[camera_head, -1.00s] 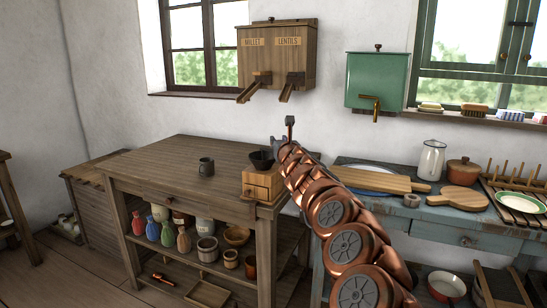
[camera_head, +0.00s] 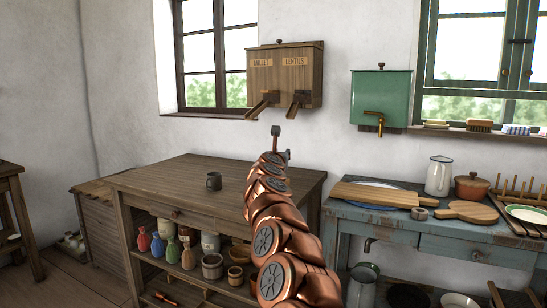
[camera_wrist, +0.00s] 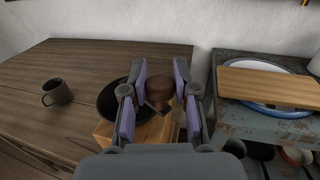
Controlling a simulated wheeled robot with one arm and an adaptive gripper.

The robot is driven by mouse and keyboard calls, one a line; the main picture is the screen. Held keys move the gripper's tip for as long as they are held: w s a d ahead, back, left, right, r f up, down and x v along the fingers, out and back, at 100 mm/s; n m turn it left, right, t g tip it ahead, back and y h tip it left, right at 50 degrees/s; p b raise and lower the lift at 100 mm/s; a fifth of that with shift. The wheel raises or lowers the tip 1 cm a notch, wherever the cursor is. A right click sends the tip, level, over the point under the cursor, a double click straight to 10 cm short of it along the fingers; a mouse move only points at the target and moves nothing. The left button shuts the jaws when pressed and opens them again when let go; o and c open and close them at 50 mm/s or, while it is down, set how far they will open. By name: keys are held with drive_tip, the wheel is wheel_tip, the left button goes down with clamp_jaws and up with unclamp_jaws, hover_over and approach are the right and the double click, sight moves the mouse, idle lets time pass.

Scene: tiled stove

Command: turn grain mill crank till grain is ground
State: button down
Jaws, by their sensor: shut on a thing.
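The grain mill stands at the right end of the wooden table (camera_head: 200,170). In the wrist view I see its wooden box (camera_wrist: 150,132) and the dark bowl (camera_wrist: 108,100) on top. My gripper (camera_wrist: 161,82) is shut on the brown crank knob (camera_wrist: 160,90), one purple-padded finger on each side. The knob sits right of the bowl. The crank arm is mostly hidden below the knob and fingers. In the head view my arm covers the mill. I cannot see how much grain is in the bowl.
A dark mug (camera_head: 214,181) stands on the table left of the mill. A blue side table (camera_head: 440,222) to the right holds a cutting board (camera_head: 375,194) and a jug (camera_head: 439,176). The millet and lentils dispenser (camera_head: 285,76) hangs above on the wall.

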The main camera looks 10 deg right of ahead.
drive_tip(key=shift+a+r, duration=0.15)
drive_tip(key=shift+a, duration=0.2)
drive_tip(key=c, duration=1.1)
unclamp_jaws()
drive_tip(key=shift+o, duration=1.2)
drive_tip(key=shift+w+d, duration=0.1)
drive_tip(key=shift+d, duration=0.1)
drive_tip(key=shift+d, duration=0.1)
drive_tip(key=shift+d+r, duration=0.15)
drive_tip(key=shift+r, duration=4.65)
